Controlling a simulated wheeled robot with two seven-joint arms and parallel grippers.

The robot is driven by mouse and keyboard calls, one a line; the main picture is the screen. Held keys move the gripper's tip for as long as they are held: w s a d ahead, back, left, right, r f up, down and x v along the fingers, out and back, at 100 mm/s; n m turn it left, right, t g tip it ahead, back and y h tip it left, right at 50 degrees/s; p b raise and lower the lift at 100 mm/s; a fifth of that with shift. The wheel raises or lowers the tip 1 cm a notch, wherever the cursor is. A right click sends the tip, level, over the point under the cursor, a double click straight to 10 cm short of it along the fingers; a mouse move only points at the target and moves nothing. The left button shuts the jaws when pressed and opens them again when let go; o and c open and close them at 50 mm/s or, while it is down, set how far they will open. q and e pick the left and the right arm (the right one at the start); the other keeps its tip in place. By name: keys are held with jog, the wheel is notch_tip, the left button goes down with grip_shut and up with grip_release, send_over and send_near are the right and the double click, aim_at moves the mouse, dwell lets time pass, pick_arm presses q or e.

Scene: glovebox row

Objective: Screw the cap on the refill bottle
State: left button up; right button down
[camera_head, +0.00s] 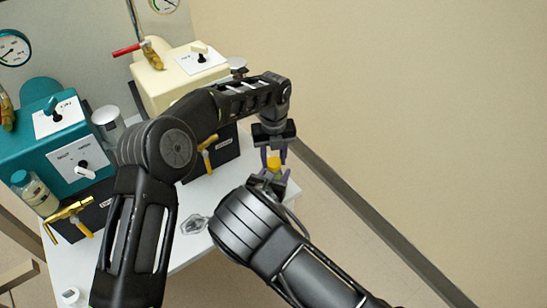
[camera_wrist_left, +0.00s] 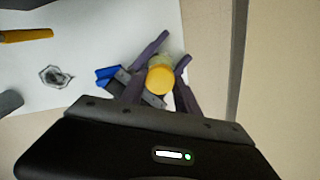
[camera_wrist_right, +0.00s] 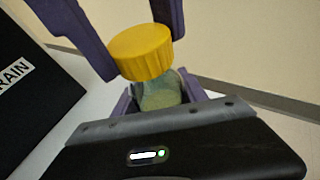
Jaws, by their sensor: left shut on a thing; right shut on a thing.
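The yellow cap (camera_head: 274,163) shows between the purple fingers of my left gripper (camera_head: 274,158), which reaches down from above and is shut on it. The cap also shows in the left wrist view (camera_wrist_left: 160,80) and, larger, in the right wrist view (camera_wrist_right: 141,52). The refill bottle (camera_wrist_right: 158,93), a translucent greenish body, is directly under the cap. My right gripper (camera_head: 273,180) is shut on the bottle from below. The cap sits at the bottle's top; I cannot tell how far the threads engage. The bottle's lower part is hidden by my right gripper.
A white table (camera_head: 190,252) bears a teal unit (camera_head: 30,145) and a cream unit (camera_head: 165,85). A clear crumpled-looking item (camera_head: 194,224) lies on it. A capped jar (camera_head: 35,192) stands at left. Open floor lies to the right.

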pick_arm(q)
jog(key=m, duration=0.8)
jog(key=shift+m, duration=0.4)
jog(key=o, duration=1.3)
jog(key=shift+r, duration=2.3)
jog(key=shift+c, duration=0.4)
